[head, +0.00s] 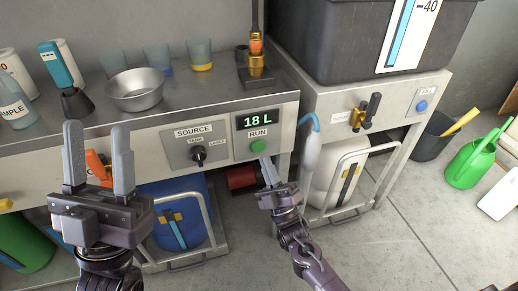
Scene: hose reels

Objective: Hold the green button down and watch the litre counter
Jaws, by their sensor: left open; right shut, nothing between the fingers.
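The green button (258,146), labelled RUN, sits on a grey panel on the bench front. The litre counter (257,119) just above it reads 18 L. My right gripper (265,160) is shut and empty, with its fingertips just below the green button. I cannot tell whether they touch it or whether it is pressed in. My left gripper (98,158) is open and empty, upright in front of the bench at the left.
A source selector knob (198,154) is left of the button. A metal bowl (135,90), cups and a brass fitting (257,66) stand on the bench. A dark tank (345,40) stands at the right, with a blue FILL button (421,106) below. Floor at the lower right is clear.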

